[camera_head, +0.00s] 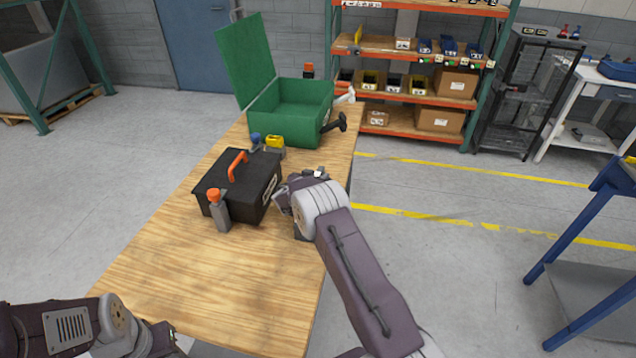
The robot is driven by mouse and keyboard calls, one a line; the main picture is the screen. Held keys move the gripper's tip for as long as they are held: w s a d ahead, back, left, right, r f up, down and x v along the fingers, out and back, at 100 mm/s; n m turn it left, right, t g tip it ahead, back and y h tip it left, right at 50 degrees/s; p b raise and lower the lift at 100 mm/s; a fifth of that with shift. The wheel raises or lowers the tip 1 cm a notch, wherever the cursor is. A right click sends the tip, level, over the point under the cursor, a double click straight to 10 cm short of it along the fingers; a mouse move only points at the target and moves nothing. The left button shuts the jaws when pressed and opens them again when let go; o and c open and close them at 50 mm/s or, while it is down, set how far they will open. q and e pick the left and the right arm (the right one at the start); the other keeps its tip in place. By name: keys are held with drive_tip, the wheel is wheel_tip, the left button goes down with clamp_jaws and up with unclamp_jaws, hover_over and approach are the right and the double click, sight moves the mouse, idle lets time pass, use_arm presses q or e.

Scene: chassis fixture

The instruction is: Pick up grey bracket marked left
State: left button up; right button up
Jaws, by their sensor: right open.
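My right arm reaches over the table's right edge. My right gripper (287,200) is beside the right end of the black toolbox, partly hidden by its own wrist. It is open, and I see nothing held in it. I cannot make out a grey bracket marked left; no such marking is readable. Small dark and grey parts (318,173) show just beyond my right wrist, too small to identify. My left gripper (165,340) is low at the bottom left, off the table's front left corner, and its jaws are not clear.
The wooden table (215,285) is clear at the front. On it stand a black toolbox (228,183) with an orange handle, an orange-capped grey bottle (221,213), an open green box (290,120), a yellow item (275,142) and a black-headed tool (335,123). Shelves (415,90) stand behind.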

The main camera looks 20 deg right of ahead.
drive_tip(key=shift+s+r, duration=0.1)
drive_tip(key=c, duration=0.4)
clamp_jaws()
idle(0.8)
